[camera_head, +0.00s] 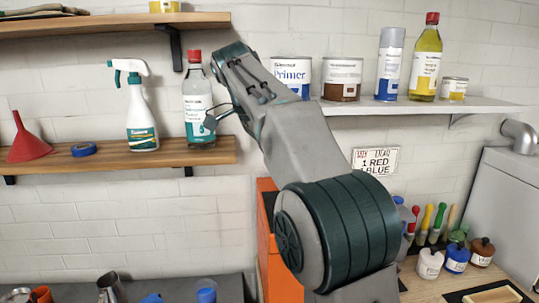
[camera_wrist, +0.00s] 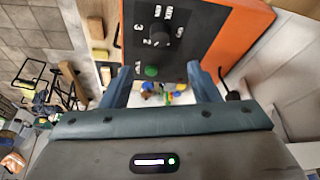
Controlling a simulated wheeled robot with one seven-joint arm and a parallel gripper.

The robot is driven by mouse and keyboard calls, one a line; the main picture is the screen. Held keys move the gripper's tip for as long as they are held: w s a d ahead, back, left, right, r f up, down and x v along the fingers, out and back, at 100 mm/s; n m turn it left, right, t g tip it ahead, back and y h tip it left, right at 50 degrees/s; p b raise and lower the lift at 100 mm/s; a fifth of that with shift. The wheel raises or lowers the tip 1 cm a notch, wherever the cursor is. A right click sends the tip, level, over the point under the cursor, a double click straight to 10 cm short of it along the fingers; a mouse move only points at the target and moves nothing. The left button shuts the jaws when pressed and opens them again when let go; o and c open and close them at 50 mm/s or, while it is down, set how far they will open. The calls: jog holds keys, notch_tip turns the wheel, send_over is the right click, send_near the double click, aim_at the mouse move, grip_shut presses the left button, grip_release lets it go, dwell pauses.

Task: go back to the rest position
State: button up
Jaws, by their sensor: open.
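My gripper (camera_wrist: 159,72) shows in the wrist view with its two blue-grey fingers apart and nothing held between them. An orange machine (camera_wrist: 245,28) with a dark control panel, a knob and a green button lies beyond the fingertips; I cannot tell how near. In the head view my arm reaches up and left across the middle, and its fingers cannot be made out there. Part of the orange machine (camera_head: 282,270) shows beside and behind the arm.
A wooden shelf (camera_head: 70,163) at the left holds a spray bottle (camera_head: 141,125), a clear red-capped bottle (camera_head: 197,100) close to my arm, a red funnel (camera_head: 28,143) and blue tape (camera_head: 83,150). A right shelf (camera_head: 420,106) holds cans and bottles. Small pots (camera_head: 456,258) stand on the bench below.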

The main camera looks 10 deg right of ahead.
jog(key=s+d+f+n+t+y, duration=0.1)
jog(key=s+d+f+n+y, duration=0.1)
jog(key=s+f+n, duration=0.5)
jog(key=s+d+f+n+t+y, duration=0.1)
jog(key=s+f+n, duration=0.7)
jog(key=s+f, duration=0.8)
jog(key=s+d+y, duration=0.1)
jog(key=s+d, duration=0.1)
jog(key=shift+s+d+t, duration=0.3)
jog(key=shift+s+d, duration=0.05)
jog(key=shift+s, duration=0.05)
dwell(0.4)
